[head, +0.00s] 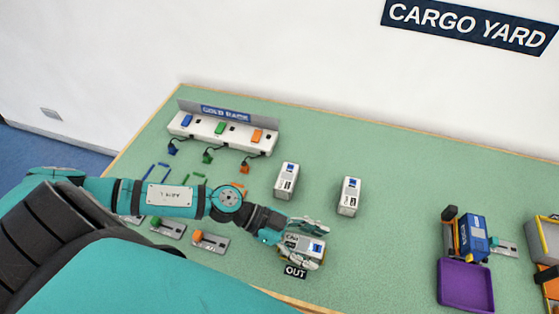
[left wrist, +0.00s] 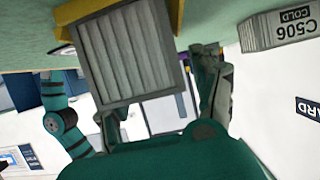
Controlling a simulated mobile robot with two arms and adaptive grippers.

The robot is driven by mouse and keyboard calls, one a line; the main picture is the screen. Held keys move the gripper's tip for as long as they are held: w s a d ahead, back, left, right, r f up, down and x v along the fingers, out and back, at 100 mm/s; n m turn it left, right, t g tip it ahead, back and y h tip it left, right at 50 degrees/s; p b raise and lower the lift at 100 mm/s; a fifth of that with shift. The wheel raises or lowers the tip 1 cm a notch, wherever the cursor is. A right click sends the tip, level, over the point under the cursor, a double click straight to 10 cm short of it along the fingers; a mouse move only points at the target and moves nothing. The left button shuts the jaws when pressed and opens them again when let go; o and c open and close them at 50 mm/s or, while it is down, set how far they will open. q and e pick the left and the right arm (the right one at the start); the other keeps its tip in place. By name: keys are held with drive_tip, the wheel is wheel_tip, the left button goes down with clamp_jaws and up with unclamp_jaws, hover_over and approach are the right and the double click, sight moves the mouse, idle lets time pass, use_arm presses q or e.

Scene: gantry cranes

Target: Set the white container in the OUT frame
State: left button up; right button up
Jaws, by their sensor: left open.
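A white container (head: 303,243) with a blue patch on top sits at the OUT label (head: 295,272) near the table's front edge. My left gripper (head: 317,245) is open, with one finger on either side of this container. In the left wrist view the container shows its ribbed grey-white side (left wrist: 125,52) between the fingers. Yellow frame parts (left wrist: 84,10) show beside its base there. Finger contact is hard to tell. Two more white containers stand upright behind it, one at the left (head: 286,181) and one at the right (head: 348,197). My right gripper is not in view.
Small grey plates (head: 210,242) lie at the front left. A blue device (head: 472,238) and a purple tray (head: 465,286) are at the right. The table between is clear.

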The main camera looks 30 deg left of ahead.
use_arm(q)
drive_tip(key=v, duration=1)
drive_tip(key=shift+s+b, duration=0.15)
drive_tip(key=shift+b, duration=0.2)
drive_tip(key=shift+s+a+r, duration=0.1)
drive_tip(key=shift+a+r, duration=0.1)
drive_tip(key=shift+a, duration=0.35)
